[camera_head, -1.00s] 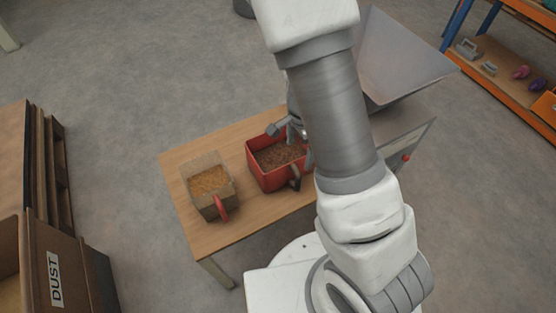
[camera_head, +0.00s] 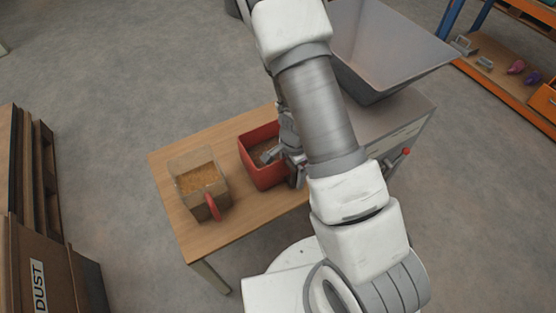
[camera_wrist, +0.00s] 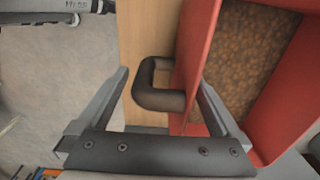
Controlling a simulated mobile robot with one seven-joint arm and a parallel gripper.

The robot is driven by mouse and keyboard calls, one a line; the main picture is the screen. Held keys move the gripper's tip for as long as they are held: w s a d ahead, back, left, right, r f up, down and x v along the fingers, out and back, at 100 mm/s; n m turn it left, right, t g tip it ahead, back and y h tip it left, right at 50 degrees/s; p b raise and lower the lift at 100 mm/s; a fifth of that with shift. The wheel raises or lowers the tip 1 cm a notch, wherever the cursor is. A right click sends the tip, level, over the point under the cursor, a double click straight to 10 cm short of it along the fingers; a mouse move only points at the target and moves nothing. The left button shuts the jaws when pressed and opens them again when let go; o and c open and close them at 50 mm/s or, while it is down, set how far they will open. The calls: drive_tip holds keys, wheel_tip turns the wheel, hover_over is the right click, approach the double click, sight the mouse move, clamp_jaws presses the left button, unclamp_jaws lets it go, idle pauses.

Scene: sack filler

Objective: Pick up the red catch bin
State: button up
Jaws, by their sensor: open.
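The red catch bin (camera_head: 268,181) stands on the wooden table, partly covered by my arm, with brown granular material inside. In the wrist view its red wall (camera_wrist: 192,50) fills the right part, and its dark bent handle (camera_wrist: 153,86) sticks out from that wall. My gripper (camera_wrist: 164,82) is open, with one finger on each side of the handle in the picture. The right finger overlaps the red wall; I cannot tell whether it touches. In the head view my gripper (camera_head: 283,152) is over the bin's right side, its fingertips hard to make out.
A second, see-through bin (camera_head: 199,178) with tan grain and a red handle stands left on the table (camera_head: 232,225). A grey hopper (camera_head: 395,50) rises behind right. A box marked DUST (camera_head: 38,285) is at lower left, shelving (camera_head: 500,62) at upper right.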

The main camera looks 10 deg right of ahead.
wheel_tip(320, 180, down, 4)
drive_tip(key=shift+w+a+r+b, duration=0.1)
drive_tip(key=shift+r+b, duration=0.15)
drive_tip(key=shift+b, duration=0.25)
drive_tip(key=shift+r, duration=0.1)
clamp_jaws()
